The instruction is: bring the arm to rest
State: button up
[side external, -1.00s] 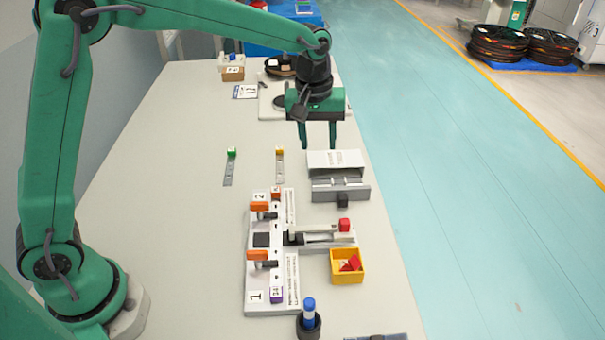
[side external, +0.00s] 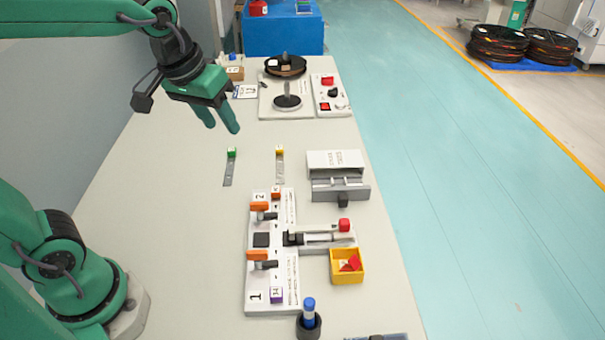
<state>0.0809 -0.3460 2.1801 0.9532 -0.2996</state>
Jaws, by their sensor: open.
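My green gripper (side external: 222,120) hangs over the left back part of the pale table (side external: 180,210), tilted, with its two fingers apart and nothing between them. It is in the air, above and to the left of the green-tipped and yellow-tipped strips.
Below my gripper lie the green-tipped strip (side external: 229,168) and the yellow-tipped strip (side external: 280,166). A white station with orange clamps (side external: 291,271) and a yellow bin (side external: 347,279) stand in front. A drawer box (side external: 335,160), a spool (side external: 285,66) and a button panel (side external: 343,103) stand farther back.

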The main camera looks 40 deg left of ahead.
jog(key=s+a+f+m+t, duration=0.1)
jog(key=s+a+f+m, duration=0.1)
jog(key=s, duration=0.7)
jog(key=shift+s+a+m+t, duration=0.15)
jog(key=shift+a+m+t, duration=0.15)
